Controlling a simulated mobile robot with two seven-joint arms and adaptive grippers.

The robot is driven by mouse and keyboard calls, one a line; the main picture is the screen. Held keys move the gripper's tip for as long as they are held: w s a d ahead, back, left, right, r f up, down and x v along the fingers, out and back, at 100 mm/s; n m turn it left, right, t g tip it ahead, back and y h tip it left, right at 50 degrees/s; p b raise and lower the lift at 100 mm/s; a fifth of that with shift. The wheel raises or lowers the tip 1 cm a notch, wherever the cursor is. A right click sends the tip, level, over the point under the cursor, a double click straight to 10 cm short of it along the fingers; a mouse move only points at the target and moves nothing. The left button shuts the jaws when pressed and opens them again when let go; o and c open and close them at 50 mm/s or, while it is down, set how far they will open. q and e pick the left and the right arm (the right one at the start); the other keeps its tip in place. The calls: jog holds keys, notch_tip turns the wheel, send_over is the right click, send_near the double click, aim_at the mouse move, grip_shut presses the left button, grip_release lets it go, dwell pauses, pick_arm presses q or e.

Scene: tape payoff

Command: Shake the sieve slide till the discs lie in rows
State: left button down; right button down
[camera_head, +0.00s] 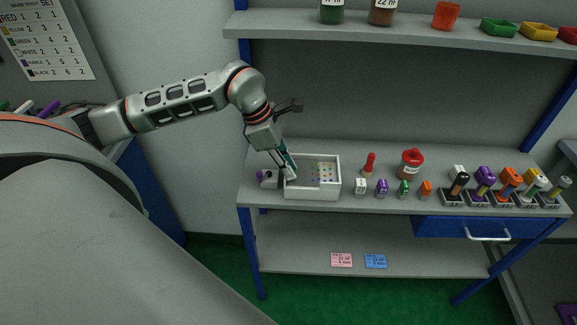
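A white open box (330,193), which looks like the sieve slide, sits at the left of the bench top. Small coloured discs (322,174) lie on its pale floor. Some seem to lie in lines, but they are too small to tell their rows exactly. My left gripper (289,172) reaches down from the upper left to the box's left end. Its fingertips are at or just over the left wall. Whether they touch or grip the wall is too small to tell. My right gripper does not show.
A white block with a purple knob (268,179) stands left of the box. To the right are a red-handled stamp (370,163), small coloured bottles, a red-lidded jar (411,163) and several holders with coloured tools (484,181). A shelf (410,30) hangs above. A drawer (450,226) is below.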

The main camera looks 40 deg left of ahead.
aim_at(316, 180)
pick_arm(q)
jog(key=shift+w+d+r, duration=0.1)
jog(key=shift+w+d, duration=0.35)
jog(key=shift+d, duration=0.3)
jog(key=shift+w+d+f, duration=0.1)
jog(key=shift+w+d, duration=0.4)
jog(key=shift+d, duration=0.3)
jog(key=shift+w+d+r, duration=0.1)
jog(key=shift+w+d, duration=0.35)
jog(key=shift+d, duration=0.3)
jog(key=c, duration=2)
grip_release()
jog(key=shift+w+d, duration=0.1)
jog(key=shift+r, duration=0.15)
jog(key=v, duration=1.1)
jog(key=shift+s+a+r, duration=0.2)
jog(key=shift+r, duration=0.1)
